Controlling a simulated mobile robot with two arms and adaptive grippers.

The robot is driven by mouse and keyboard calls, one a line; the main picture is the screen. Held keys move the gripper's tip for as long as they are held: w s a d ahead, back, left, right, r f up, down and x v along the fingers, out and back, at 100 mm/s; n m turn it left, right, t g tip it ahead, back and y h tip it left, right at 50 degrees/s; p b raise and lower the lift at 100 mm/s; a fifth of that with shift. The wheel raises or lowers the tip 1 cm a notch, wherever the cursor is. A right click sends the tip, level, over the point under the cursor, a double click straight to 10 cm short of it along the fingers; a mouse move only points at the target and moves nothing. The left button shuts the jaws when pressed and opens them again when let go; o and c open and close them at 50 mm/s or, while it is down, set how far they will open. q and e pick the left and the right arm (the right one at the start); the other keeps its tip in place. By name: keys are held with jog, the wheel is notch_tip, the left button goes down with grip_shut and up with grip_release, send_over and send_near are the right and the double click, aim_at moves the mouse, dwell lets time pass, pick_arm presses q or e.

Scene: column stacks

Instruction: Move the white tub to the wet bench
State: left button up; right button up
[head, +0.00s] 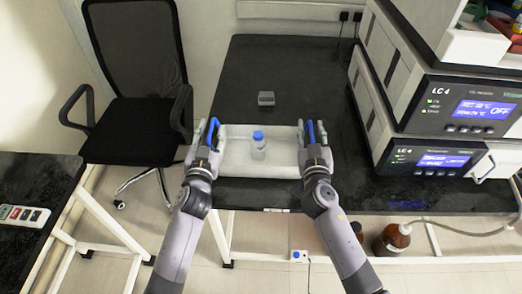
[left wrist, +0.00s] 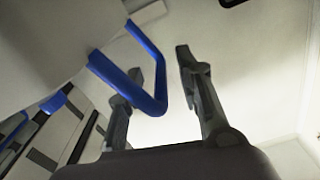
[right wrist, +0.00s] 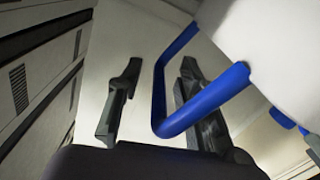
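The white tub (head: 262,171) sits on the black benchtop near its front edge, with a bottle with a blue cap (head: 258,145) in it. It has a blue handle at each end. My left gripper (head: 207,132) is at the tub's left end. In the left wrist view, its fingers are apart with the left blue handle (left wrist: 150,62) between them. My right gripper (head: 316,132) is at the right end. In the right wrist view, its fingers are apart with the right blue handle (right wrist: 160,100) between them. I cannot tell which bench is the wet bench.
LC 4 instruments (head: 430,158) stand on the right of the black bench (head: 300,75). A small grey block (head: 266,98) lies behind the tub. A black chair (head: 135,110) stands left. Another black-topped bench (head: 40,175) at far left carries a small panel (head: 22,215). Brown bottles (head: 392,238) stand below.

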pick_arm(q)
jog(key=shift+c, duration=0.4)
pick_arm(e)
jog(key=shift+c, duration=0.4)
pick_arm(q)
grip_shut()
pick_arm(e)
grip_shut()
pick_arm(q)
jog(key=shift+r, duration=0.1)
